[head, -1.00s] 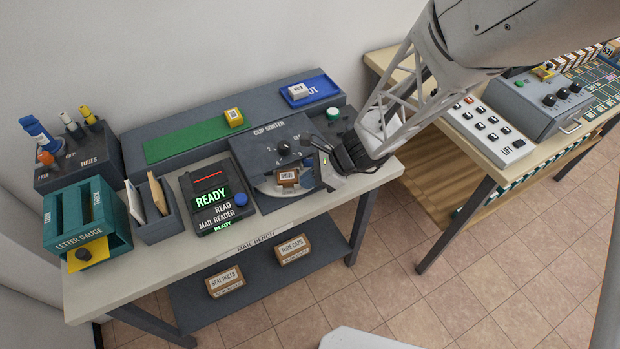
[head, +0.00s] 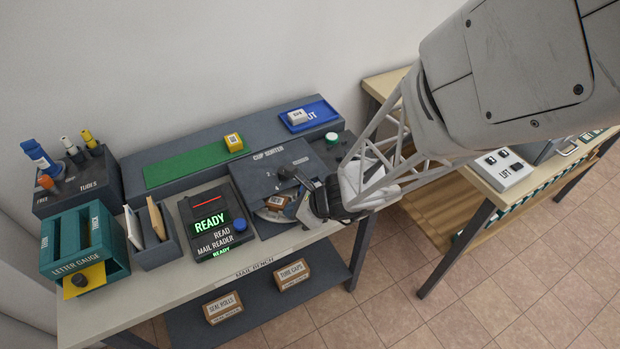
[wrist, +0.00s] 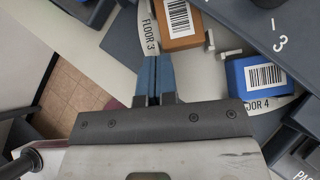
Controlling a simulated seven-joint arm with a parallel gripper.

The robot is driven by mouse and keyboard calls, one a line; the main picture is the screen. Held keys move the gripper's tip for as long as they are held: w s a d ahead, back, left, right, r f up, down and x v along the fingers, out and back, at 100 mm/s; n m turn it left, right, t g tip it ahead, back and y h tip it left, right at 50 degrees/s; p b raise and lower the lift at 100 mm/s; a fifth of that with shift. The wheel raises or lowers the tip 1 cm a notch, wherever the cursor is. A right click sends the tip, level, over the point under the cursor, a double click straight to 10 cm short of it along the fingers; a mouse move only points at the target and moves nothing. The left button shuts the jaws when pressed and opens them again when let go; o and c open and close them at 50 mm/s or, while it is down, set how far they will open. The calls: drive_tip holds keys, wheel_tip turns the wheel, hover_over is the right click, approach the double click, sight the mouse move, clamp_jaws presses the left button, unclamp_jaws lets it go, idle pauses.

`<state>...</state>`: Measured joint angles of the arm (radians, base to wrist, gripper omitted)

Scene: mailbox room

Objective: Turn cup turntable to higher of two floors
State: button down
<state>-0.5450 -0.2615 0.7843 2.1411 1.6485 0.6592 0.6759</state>
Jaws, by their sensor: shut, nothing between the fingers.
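The cup sorter (head: 262,172) is a dark grey panel on the mail bench with a knob (head: 286,172) and numbers. Its pale turntable (head: 262,215) shows at the front edge, partly hidden by my gripper. A brown parcel with a barcode (head: 277,202) sits on it; in the wrist view this parcel (wrist: 182,22) is beside the FLOOR 3 mark. A blue parcel with a barcode (wrist: 258,76) sits beside a partly hidden mark ending in 4. My gripper (wrist: 154,62) is shut and empty, its blue fingertips over the turntable rim near FLOOR 3. In the head view my gripper (head: 306,198) is at the sorter's right front.
The mail reader (head: 212,220), showing READY, stands left of the sorter. A green strip (head: 185,165) and blue tray (head: 310,114) lie behind. The teal letter gauge (head: 85,240) is far left. A second table (head: 480,178) stands right, with floor between.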

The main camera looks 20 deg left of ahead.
sight(270, 218)
drive_tip(key=shift+s+a+m+t, duration=0.4)
drive_tip(key=shift+a+m+t, duration=0.2)
drive_tip(key=shift+a+m, duration=0.15)
drive_tip(key=shift+s+a, duration=0.15)
drive_tip(key=shift+a, duration=0.4)
drive_tip(key=shift+s+a, duration=0.15)
drive_tip(key=shift+a, duration=0.55)
drive_tip(key=shift+s+d, duration=0.2)
drive_tip(key=shift+d, duration=0.25)
drive_tip(key=shift+s+d, duration=0.2)
drive_tip(key=shift+d, duration=0.25)
drive_tip(key=shift+s+d+r, duration=0.15)
drive_tip(key=shift+s+d, duration=0.1)
drive_tip(key=shift+d, duration=0.4)
drive_tip(key=shift+s+d+r, duration=0.15)
drive_tip(key=shift+s+d, duration=0.05)
drive_tip(key=shift+d, duration=0.4)
drive_tip(key=s+v, duration=0.1)
drive_tip(key=v, duration=0.8)
drive_tip(key=shift+s, duration=0.25)
drive_tip(key=shift+a+r, duration=0.1)
drive_tip(key=shift+a, duration=0.05)
